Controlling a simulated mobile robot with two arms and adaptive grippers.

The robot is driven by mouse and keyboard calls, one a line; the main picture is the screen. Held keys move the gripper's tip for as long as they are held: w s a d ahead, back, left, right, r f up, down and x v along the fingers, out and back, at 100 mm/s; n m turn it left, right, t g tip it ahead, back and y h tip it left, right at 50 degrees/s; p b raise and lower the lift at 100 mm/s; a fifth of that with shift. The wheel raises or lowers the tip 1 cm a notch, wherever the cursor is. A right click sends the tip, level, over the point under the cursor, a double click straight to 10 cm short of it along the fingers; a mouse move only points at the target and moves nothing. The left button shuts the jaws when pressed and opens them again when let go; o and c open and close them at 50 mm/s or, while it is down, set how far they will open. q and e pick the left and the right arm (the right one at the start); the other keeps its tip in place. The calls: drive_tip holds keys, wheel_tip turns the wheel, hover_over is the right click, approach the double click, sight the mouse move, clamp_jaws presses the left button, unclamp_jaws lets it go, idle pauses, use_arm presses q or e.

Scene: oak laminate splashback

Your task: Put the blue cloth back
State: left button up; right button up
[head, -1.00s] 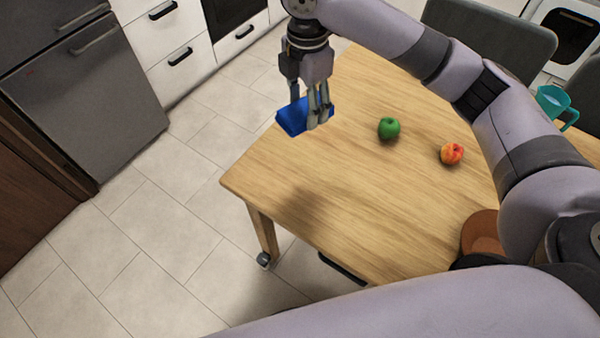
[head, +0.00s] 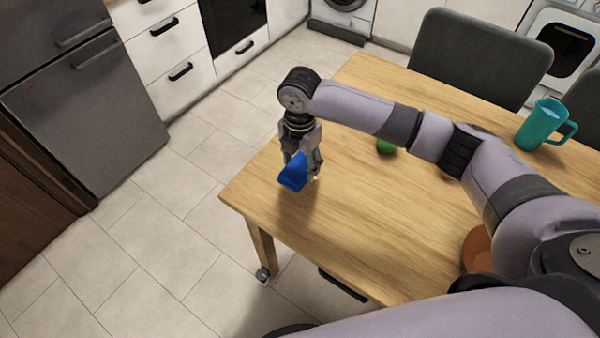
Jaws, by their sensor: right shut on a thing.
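The blue cloth (head: 292,173) is a small folded piece hanging between the fingers of my right gripper (head: 301,172). The gripper points down and is shut on it near the left edge of the wooden table (head: 350,225). The cloth looks low over the table top; I cannot tell whether it touches the wood. The fingers hide part of it. My left gripper is not in the head view.
A green apple (head: 386,147) is partly hidden behind my right arm. A teal pitcher (head: 540,125) stands at the table's right back. A brown round thing (head: 478,250) is at the right front. Grey chairs (head: 480,58) stand behind. The table's left front is clear.

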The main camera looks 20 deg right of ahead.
sight(300, 175)
drive_tip(key=shift+f, duration=2.5)
drive_tip(key=o, duration=1.1)
drive_tip(key=shift+f, duration=0.15)
wheel_tip(300, 175, up, 12)
drive_tip(key=shift+r+b, duration=0.2)
drive_tip(key=shift+b, duration=0.15)
